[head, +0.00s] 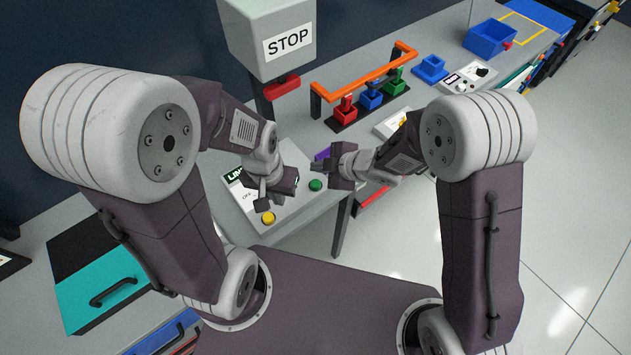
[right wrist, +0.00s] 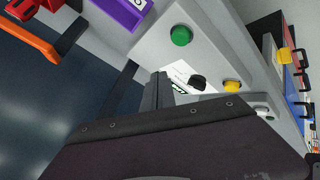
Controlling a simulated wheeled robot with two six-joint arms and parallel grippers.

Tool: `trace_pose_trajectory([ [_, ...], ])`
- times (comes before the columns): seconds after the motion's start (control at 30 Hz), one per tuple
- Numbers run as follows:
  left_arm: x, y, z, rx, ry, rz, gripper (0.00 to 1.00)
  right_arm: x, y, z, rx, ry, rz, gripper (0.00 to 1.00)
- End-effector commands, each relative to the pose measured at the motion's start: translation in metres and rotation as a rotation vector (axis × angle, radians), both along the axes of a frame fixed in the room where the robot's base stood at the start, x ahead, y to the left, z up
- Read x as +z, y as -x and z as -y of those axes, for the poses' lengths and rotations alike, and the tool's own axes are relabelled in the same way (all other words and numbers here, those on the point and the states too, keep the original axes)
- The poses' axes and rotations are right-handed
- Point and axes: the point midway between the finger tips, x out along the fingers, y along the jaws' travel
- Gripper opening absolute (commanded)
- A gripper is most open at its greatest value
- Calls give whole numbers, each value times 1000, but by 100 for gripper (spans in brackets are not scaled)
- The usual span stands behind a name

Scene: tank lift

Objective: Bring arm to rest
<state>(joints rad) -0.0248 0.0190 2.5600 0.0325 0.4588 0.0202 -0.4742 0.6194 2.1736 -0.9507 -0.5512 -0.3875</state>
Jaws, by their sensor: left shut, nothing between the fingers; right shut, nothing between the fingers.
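My left gripper (head: 263,206) is shut and empty. It hangs over a pale control panel on the bench, just above a yellow button (head: 268,218). My right gripper (head: 318,168) is shut and empty, level and pointing left, near a green button (head: 315,185) on the same panel. In the right wrist view my right gripper (right wrist: 158,90) shows its closed fingers, with the panel behind them. Both arms are bent inward in front of my body. I cannot tell whether either gripper touches the panel.
A STOP box (head: 287,42) with a red part below stands behind the panel. An orange rail (head: 362,70) stands over red, blue and green switches. A blue bin (head: 489,38) is farther right. A teal lid (head: 105,275) lies at lower left. Floor at right is clear.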

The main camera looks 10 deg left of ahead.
Motion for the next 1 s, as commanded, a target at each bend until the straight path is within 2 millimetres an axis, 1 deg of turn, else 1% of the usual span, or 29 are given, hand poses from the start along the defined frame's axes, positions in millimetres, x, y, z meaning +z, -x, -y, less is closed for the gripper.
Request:
trace_pose_trajectory([
  [0.4, 0, 0, 0, 0, 0, 0, 0, 0, -1, 1, -3, 0, 0, 0],
  [0.47, -3, 0, 0, 0, 0, 0, 0, 1, -9, 9, -26, -4, 9, 0],
  [0.53, -9, 0, 0, 0, 0, 0, 0, 20, -32, 26, -83, -26, 56, 0],
  [0.57, -12, 0, 0, 0, 0, 0, 0, 32, -43, 40, -123, -39, 81, 0],
  [0.6, -17, 0, 0, 0, 0, 0, 0, 49, -59, 65, -214, -55, 108, 0],
  [0.67, -23, 0, 0, 0, 0, 0, 0, 64, -75, 117, -412, -52, 105, 0],
  [0.7, -26, 0, 0, 0, 0, 0, 0, 68, -77, 155, -568, -45, 75, 0],
  [0.73, -28, 0, 0, 0, 0, 0, 0, 67, -75, 183, -691, -40, 37, 0],
  [0.77, -30, 0, 0, 0, 0, 0, 0, 65, -67, 211, -819, -36, -11, 0],
  [0.8, -32, 0, 0, 0, 0, 0, 0, 59, -51, 244, -988, -36, -92, 0],
  [0.83, -33, 0, 0, 0, 0, 0, 0, 53, -34, 264, -1112, -38, -163, 0],
  [0.87, -34, 0, 0, 0, 0, 0, 0, 45, -15, 280, -1228, -40, -241, 0],
  [0.9, -34, 0, 0, 0, 0, 0, 0, 34, 12, 293, -1365, -41, -353, 0],
  [0.93, -34, 0, 0, 0, 0, 0, 0, 27, 32, 298, -1450, -39, -436, 0],
  [1.0, -33, 0, 0, 0, 0, 0, 0, 12, 73, 297, -1594, -19, -611, 0],
])
